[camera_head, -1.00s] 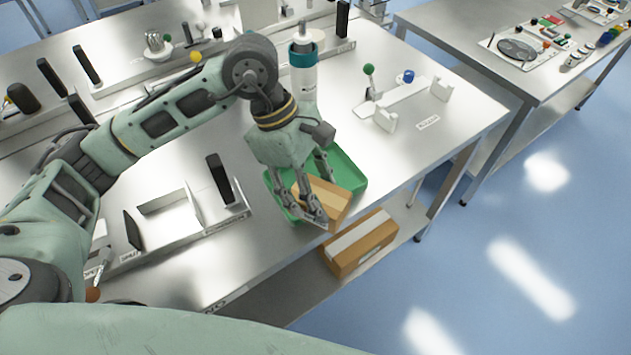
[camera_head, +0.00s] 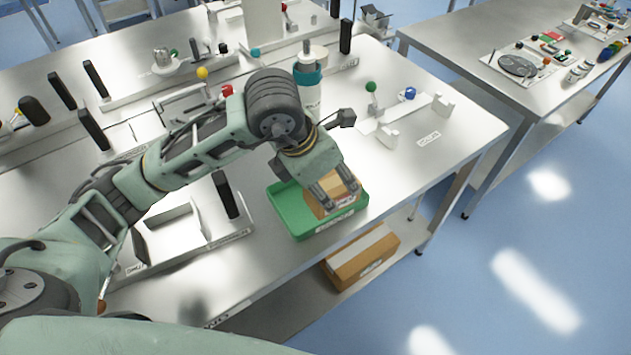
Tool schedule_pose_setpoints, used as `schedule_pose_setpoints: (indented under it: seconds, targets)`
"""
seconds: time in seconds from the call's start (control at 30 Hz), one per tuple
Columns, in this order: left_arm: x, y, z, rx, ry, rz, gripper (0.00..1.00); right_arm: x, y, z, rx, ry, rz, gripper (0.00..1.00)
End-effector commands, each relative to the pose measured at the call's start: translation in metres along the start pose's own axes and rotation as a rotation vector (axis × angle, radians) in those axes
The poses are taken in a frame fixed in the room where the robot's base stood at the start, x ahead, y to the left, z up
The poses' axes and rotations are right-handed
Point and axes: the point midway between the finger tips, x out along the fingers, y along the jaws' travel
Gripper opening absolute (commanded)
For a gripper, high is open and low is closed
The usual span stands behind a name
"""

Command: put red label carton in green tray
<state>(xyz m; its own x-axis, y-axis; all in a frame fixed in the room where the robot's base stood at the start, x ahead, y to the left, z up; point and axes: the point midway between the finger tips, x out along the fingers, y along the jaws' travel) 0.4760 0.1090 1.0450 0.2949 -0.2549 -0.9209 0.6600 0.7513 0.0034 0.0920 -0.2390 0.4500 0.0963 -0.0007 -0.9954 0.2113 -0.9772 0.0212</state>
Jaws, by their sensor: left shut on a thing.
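The green tray (camera_head: 290,212) sits near the front edge of the metal table, with a white label on its front. A brown carton (camera_head: 345,203) with some red and white on its face is at the right part of the tray, inside its outline. My left gripper (camera_head: 334,205) is shut on this carton from above and hides part of it. I cannot tell whether the carton touches the tray floor. My right gripper is not in view.
A larger brown box (camera_head: 362,258) stands on the shelf below the table edge. A white bottle with a teal collar (camera_head: 307,85) stands behind my left wrist. A metal holder (camera_head: 176,232) with a black upright is left of the tray. Table right of the tray is clear.

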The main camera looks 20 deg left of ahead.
Motion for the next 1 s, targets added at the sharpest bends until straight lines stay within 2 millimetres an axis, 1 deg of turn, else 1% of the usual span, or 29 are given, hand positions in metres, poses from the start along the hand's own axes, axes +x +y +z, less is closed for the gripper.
schedule_pose_setpoints:
  seconds: [0.03, 0.1, 0.2, 0.3, 0.43, 0.6, 0.7, 1.0]
  targets:
    - [0.003, 0.013, -0.003, -0.007, 0.006, 0.001, 0.22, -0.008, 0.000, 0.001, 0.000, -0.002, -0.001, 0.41]
    - [0.012, 0.028, -0.005, -0.006, 0.005, 0.000, 0.22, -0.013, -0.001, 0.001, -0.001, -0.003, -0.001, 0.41]
    - [0.022, 0.044, -0.009, -0.003, 0.003, 0.000, 0.22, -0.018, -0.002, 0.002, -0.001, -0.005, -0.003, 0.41]
    - [0.029, 0.054, -0.011, -0.001, 0.001, -0.001, 0.22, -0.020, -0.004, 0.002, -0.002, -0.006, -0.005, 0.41]
    - [0.036, 0.057, -0.013, 0.001, 0.001, -0.003, 0.22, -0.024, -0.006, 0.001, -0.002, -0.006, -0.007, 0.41]
    - [0.058, 0.057, -0.023, 0.000, 0.003, -0.004, 0.22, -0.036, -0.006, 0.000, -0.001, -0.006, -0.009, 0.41]
    - [0.067, 0.057, -0.026, 0.002, -0.001, -0.002, 0.22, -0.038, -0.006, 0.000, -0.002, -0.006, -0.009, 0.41]
    - [0.071, 0.057, -0.027, 0.003, -0.002, -0.001, 0.22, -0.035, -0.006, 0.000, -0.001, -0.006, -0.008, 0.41]
